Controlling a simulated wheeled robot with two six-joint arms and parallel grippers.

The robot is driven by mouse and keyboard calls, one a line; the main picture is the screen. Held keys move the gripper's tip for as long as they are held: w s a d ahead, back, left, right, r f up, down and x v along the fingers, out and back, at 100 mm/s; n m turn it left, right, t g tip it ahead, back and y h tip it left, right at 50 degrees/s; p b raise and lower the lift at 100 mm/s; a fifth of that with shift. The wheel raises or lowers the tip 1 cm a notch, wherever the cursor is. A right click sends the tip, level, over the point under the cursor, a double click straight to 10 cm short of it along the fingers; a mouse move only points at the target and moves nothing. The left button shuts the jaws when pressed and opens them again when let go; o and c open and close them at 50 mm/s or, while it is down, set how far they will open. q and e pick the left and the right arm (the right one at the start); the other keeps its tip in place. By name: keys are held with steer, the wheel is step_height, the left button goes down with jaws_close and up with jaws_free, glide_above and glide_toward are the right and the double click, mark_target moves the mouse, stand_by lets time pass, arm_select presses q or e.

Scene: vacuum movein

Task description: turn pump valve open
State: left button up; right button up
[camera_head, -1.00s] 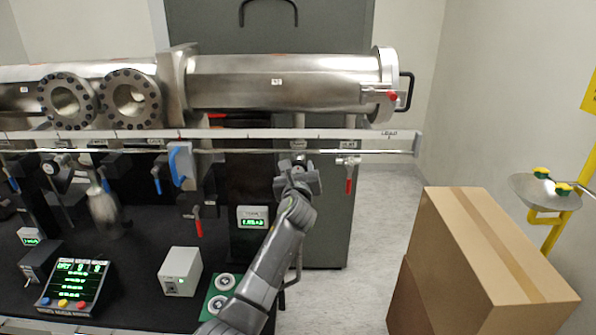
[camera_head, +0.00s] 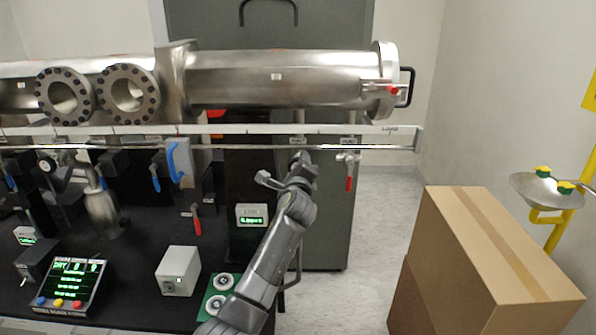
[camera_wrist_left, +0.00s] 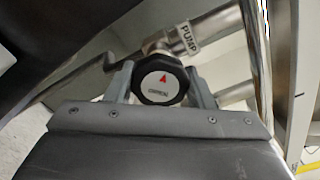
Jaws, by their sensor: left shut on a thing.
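In the left wrist view the pump valve's round black knob (camera_wrist_left: 160,88) has a white face with a red arrow pointing up in the picture. A "PUMP" label (camera_wrist_left: 188,39) is on the pipework just behind it. My left gripper (camera_wrist_left: 160,80) has one finger on each side of the knob and is shut on it. In the head view my left gripper (camera_head: 284,176) is at the rail below the steel tube's right part. It hides the knob there. My right gripper is in neither view.
A large steel tube (camera_head: 285,80) lies above the rail (camera_head: 385,148). A red-handled valve (camera_head: 349,177) hangs right of my gripper, and a blue handle (camera_head: 176,165) is to the left. Cardboard boxes (camera_head: 480,250) stand at the right. Clear floor (camera_head: 385,205) lies between.

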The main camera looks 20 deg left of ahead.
arm_select(q)
steer(key=n+b, duration=0.1)
steer(key=n, duration=0.2)
steer(key=shift+f+n+b, duration=0.1)
steer(key=shift+n+b, duration=0.25)
steer(key=shift+n, duration=0.05)
steer(key=n+b, duration=0.1)
steer(key=n, duration=0.2)
steer(key=shift+n+b, duration=0.3)
steer(key=shift+b, duration=0.1)
steer(key=n+b, duration=0.3)
steer(key=n, duration=0.3)
steer(key=shift+b, duration=0.3)
steer(key=n+b, duration=0.3)
steer(key=n, duration=0.4)
steer(key=shift+n+b, duration=0.3)
steer(key=shift+b, duration=0.1)
steer(key=n+b, duration=0.2)
steer(key=n, duration=0.3)
steer(key=shift+n, duration=0.3)
steer(key=shift+b, duration=0.3)
steer(key=o, duration=1)
steer(key=shift+c, duration=0.2)
